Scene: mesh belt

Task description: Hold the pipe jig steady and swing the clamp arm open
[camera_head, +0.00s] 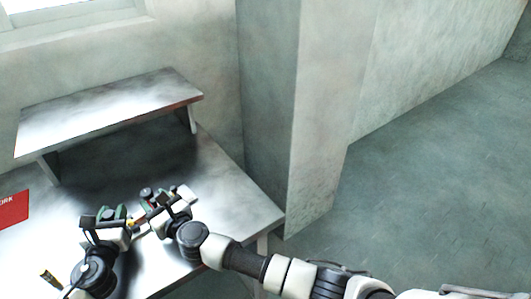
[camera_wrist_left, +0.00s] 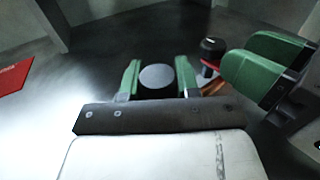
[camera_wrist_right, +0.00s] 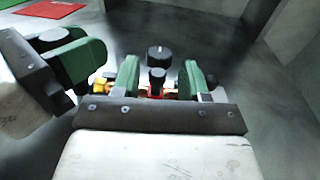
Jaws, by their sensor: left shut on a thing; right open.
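My left gripper (camera_head: 115,213) is shut on a grey round-topped part (camera_wrist_left: 157,77) between its green fingers in the left wrist view. Whether that part belongs to the pipe jig is hidden. My right gripper (camera_wrist_right: 158,75) is open, its green fingers either side of a small dark knob (camera_wrist_right: 157,76) on a red base (camera_wrist_right: 155,92). A larger black knob (camera_wrist_right: 159,54) stands just beyond. Copper-coloured pipe (camera_wrist_left: 215,87) shows partly beside my right fingers in the left wrist view. Contact of the right fingers cannot be told. The clamp arm cannot be clearly made out.
The grey metal table (camera_head: 235,205) carries a raised shelf (camera_head: 110,105) at the back. A red sign or mat (camera_head: 12,209) lies at the left. A yellow piece (camera_wrist_right: 98,84) sits between my grippers, which are close together. A concrete pillar (camera_head: 268,100) stands behind the table's right side.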

